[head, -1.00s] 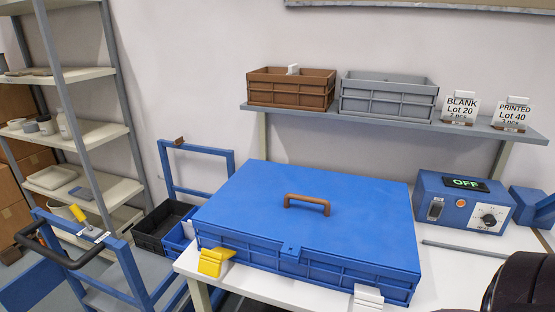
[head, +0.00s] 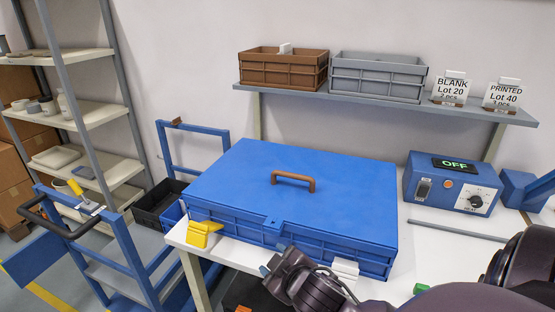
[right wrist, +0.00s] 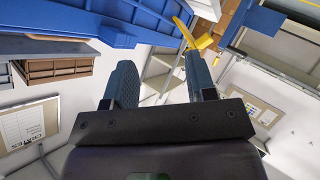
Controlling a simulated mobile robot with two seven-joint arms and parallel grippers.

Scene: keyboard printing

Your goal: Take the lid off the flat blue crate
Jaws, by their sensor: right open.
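The flat blue crate (head: 330,248) rests on the white table with its flat blue lid (head: 240,185) on top. A brown arched handle (head: 293,180) stands in the middle of the lid. In the right wrist view, part of the blue crate (right wrist: 75,22) shows upside down at the top left. My right gripper (head: 268,264) is in front of the crate's front wall, below the lid's edge and apart from the handle. In the right wrist view its two fingers (right wrist: 163,80) are spread with nothing between them. My left gripper is not in view.
A yellow clip-like piece (head: 203,234) and a white block (head: 345,268) sit at the crate's front. A blue control box (head: 450,185) stands to the right. Brown (head: 283,71) and grey (head: 377,78) crates sit on the shelf behind. A blue cart (head: 135,265) is at left.

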